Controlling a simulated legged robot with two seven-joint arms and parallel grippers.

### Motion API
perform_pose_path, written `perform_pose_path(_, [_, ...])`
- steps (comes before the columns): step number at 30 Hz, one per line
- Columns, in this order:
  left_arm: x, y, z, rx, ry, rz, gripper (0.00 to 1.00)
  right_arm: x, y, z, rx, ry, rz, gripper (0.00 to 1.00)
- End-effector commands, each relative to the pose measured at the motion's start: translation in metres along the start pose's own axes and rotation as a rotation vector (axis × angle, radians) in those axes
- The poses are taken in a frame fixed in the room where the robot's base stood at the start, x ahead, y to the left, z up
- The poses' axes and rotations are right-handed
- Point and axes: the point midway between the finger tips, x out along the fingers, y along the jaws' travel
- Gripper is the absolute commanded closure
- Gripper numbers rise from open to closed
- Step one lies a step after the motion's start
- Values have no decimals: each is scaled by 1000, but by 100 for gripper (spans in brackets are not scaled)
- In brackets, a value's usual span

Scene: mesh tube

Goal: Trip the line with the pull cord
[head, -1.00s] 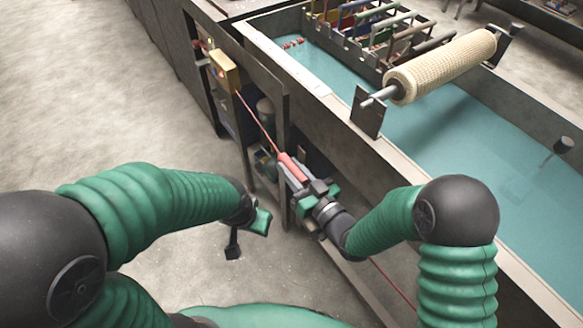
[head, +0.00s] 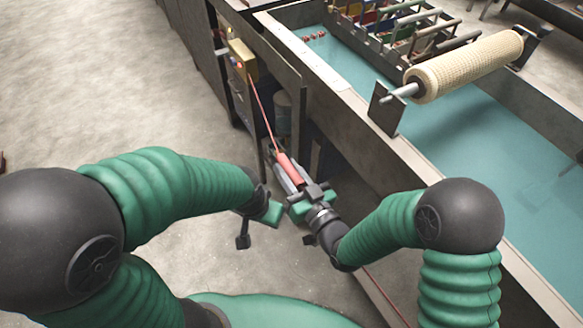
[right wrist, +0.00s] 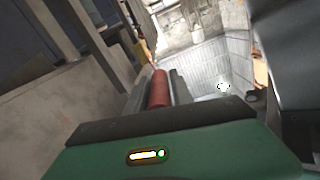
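A red pull cord (head: 264,118) runs straight from a yellow box (head: 242,60) on the machine's side down to a red cylindrical handle (head: 290,168). My right gripper (head: 287,172) is at the handle. In the right wrist view the handle (right wrist: 160,88) lies lengthwise between the grey fingers, which look closed on it. The cord continues past my right arm to the lower right (head: 385,293). My left gripper (head: 256,228) hangs to the left of the right one, apart from the cord; its finger opening is not clear.
The machine's trough (head: 345,88) with a teal bed runs along the right. A cream mesh roller (head: 465,68) sits above it, near a rack of coloured bars (head: 400,22). A dark panel (head: 275,75) stands beside the cord. Grey floor (head: 110,80) is clear at left.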

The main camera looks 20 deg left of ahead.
Motion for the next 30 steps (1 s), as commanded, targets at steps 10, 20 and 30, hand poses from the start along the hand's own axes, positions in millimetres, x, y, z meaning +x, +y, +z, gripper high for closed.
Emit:
perform_pose_path(10, [0, 0, 0, 0, 0, 0, 64, 0, -2, 1, 2, -3, -5, 53])
perform_pose_path(20, [-6, 0, -1, 0, 0, 0, 64, -46, -1, 1, 3, -7, -1, 53])
perform_pose_path(30, [-62, 0, -15, 0, 1, 0, 64, -132, -2, -8, 8, -9, 0, 53])
